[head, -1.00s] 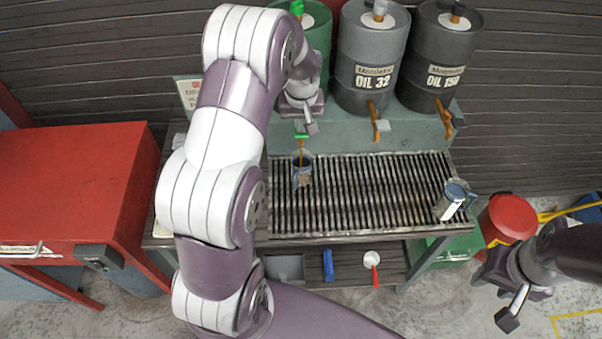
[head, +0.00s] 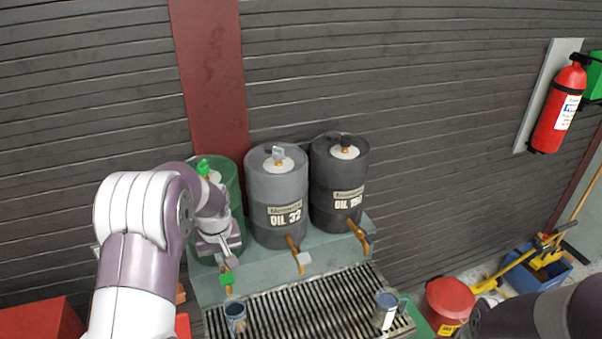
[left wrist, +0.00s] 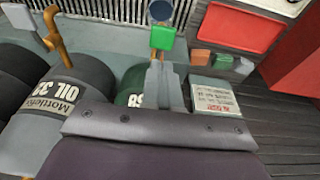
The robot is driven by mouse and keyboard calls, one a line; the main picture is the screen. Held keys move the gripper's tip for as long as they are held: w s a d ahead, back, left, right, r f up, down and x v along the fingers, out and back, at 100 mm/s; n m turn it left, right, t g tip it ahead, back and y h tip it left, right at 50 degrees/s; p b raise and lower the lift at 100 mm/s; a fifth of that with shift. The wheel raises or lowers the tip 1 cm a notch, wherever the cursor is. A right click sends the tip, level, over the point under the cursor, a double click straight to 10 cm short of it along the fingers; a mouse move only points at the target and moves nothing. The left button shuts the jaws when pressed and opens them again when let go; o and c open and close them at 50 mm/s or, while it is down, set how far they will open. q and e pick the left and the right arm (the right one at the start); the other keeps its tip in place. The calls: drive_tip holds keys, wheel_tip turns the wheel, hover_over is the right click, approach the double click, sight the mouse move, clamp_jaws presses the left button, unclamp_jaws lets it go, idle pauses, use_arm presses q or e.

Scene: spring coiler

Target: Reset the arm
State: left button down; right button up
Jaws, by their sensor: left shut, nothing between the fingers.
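My left gripper (head: 228,262) is shut and empty in front of the green drum (head: 228,190), just above its green tap handle (head: 226,279). In the left wrist view its closed fingers (left wrist: 164,84) point at the same green handle (left wrist: 162,38); I cannot tell whether they touch. A cup (head: 235,318) stands on the grate (head: 300,310) below that tap, and its round top shows in the left wrist view (left wrist: 160,10). My right arm shows only as dark links at the bottom right; its gripper is out of view.
The OIL 32 drum (head: 276,195) and the OIL 150 drum (head: 338,190) stand to the right, their taps over the grate. A second cup (head: 387,310) stands at the grate's right end. A red-lidded bin (head: 448,300) and a fire extinguisher (head: 560,110) are farther right.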

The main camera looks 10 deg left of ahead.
use_arm(q)
drive_tip(key=s+d+f+m+b, duration=0.3)
drive_tip(key=s+d, duration=0.3)
drive_tip(key=s, duration=0.4)
drive_tip(key=s+d+f+m+h+b, duration=0.1)
drive_tip(key=s+d+f+m+b, duration=0.2)
drive_tip(key=s+d+b, duration=0.3)
drive_tip(key=s, duration=0.3)
drive_tip(key=shift+s+f, duration=0.25)
drive_tip(key=shift+s, duration=0.1)
drive_tip(key=shift+s, duration=0.15)
idle(0.8)
